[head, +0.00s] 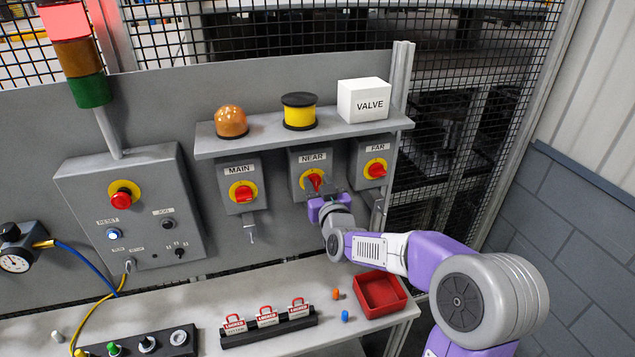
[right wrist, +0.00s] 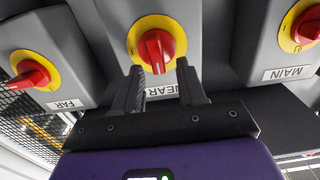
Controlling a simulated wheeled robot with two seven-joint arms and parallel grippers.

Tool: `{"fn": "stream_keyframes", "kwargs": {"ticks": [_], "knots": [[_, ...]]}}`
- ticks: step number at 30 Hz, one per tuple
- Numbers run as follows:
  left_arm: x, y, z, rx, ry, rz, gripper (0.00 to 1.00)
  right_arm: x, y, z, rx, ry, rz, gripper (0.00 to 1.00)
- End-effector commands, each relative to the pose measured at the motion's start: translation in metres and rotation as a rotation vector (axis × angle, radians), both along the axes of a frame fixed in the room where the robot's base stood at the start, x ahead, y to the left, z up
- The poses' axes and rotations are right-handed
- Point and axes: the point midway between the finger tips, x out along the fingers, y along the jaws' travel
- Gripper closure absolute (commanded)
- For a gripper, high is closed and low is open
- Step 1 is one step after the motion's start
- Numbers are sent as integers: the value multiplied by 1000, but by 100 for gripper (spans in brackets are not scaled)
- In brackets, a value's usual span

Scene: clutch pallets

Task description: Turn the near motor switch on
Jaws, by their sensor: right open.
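The NEAR switch is a grey box (head: 298,163) on the panel with a red knob (head: 311,181) on a yellow disc. In the right wrist view, which is upside down, its red knob (right wrist: 157,50) has its raised handle roughly upright in the picture. My right gripper (head: 320,192) is open in front of this switch and partly covers it in the head view. In the right wrist view the two dark fingers of the gripper (right wrist: 160,82) stand apart, one on each side below the knob, with no visible grip on it. My left gripper is not in view.
The MAIN switch (head: 243,192) is left and the FAR switch (head: 376,169) right of NEAR. A shelf (head: 268,142) above holds an orange lamp, a yellow-black cylinder and a VALVE box (head: 363,100). Below are red-labelled padlocks (head: 268,316) and a red tray (head: 380,294).

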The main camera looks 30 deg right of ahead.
Motion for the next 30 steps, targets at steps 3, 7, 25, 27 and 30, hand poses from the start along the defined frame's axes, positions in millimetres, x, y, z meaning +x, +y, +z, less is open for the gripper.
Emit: {"fn": "stream_keyframes", "kwargs": {"ticks": [3,7,25,27,30], "knots": [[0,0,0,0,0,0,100,2,-1,0,0,0,0,60],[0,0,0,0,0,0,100,2,-1,0,1,0,0,60],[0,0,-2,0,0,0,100,2,-1,-1,10,-4,0,100],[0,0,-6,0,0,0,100,2,-1,-1,25,-8,-1,100],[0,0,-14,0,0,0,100,2,-2,-2,58,-16,-1,100]]}}
